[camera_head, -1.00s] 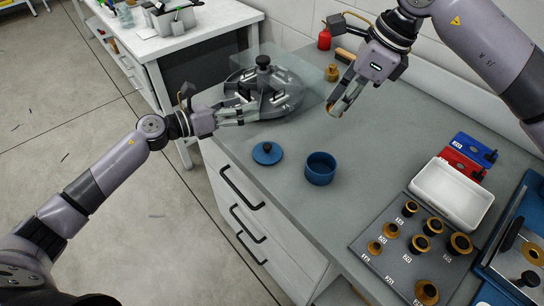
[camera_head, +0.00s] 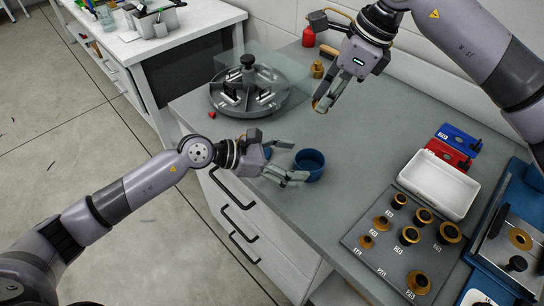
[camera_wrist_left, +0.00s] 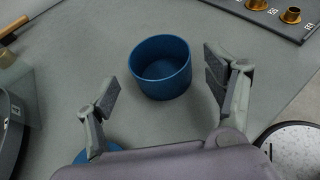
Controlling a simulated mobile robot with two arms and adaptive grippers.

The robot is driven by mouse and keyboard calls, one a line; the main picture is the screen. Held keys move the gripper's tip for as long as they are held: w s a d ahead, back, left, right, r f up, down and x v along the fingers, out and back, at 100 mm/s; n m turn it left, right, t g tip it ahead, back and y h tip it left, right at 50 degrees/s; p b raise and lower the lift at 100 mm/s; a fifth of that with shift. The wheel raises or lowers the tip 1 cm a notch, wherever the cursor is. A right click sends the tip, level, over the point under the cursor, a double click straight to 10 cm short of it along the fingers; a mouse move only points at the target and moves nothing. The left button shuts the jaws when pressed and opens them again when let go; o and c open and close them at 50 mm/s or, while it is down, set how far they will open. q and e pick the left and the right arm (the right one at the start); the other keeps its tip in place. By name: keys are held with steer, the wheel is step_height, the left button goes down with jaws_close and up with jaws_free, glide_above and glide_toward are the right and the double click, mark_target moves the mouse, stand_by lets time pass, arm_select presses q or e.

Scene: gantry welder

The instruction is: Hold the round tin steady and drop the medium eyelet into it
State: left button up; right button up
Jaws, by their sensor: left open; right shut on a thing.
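The round tin (camera_head: 312,172) is a blue, open-topped cup upright on the grey bench; it looks empty in the left wrist view (camera_wrist_left: 160,80). My left gripper (camera_head: 294,163) is open at the tin's left side, with its fingers spread towards it. In the left wrist view the tin lies ahead, between the two finger lines, with gaps on both sides. My right gripper (camera_head: 323,98) is shut on a small brass-coloured ring, the medium eyelet (camera_head: 316,105), held above the bench behind the tin. The eyelet is partly hidden by the fingers.
The blue lid (camera_wrist_left: 95,156) lies beneath my left gripper. A grey rotary fixture (camera_head: 228,101) stands at the back left. A dark board (camera_head: 375,258) with several brass eyelets, a white tray (camera_head: 437,190) and blue and red blocks are at right.

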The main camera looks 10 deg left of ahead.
mark_target(306, 162)
arm_select(q)
steer(key=shift+x, duration=2.05)
steer(key=c, duration=1.2)
steer(key=shift+c, duration=0.2)
arm_select(e)
step_height(306, 162, down, 11)
